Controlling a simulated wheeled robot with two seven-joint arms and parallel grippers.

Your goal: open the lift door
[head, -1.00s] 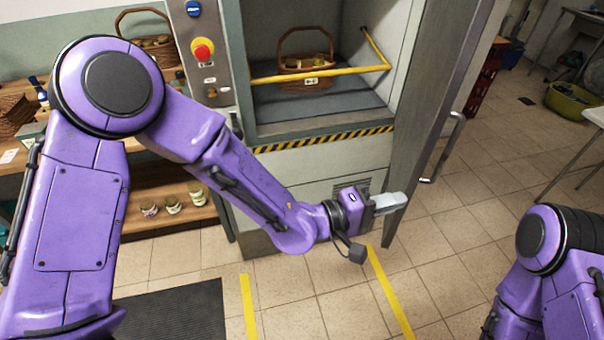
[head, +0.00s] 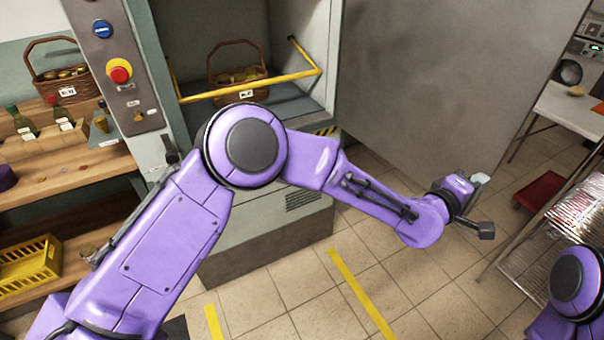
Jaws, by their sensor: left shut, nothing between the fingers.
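The grey lift door (head: 430,75) stands wide open to the right of the lift cabin (head: 296,22), with its broad flat inner face towards me. Its handle is not visible. My left arm reaches across in front of the lift. My left gripper (head: 480,179) is shut and empty at the lower outer part of the door; whether it touches the door I cannot tell. My right arm shows only partly at the lower right, and its gripper is out of view.
A yellow bar (head: 250,84) crosses the cabin opening before a wicker basket (head: 226,82). A control panel (head: 112,65) with a red button is left. Wooden shelves (head: 70,158) stand further left. A metal rack (head: 560,218) and white table (head: 572,106) are right.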

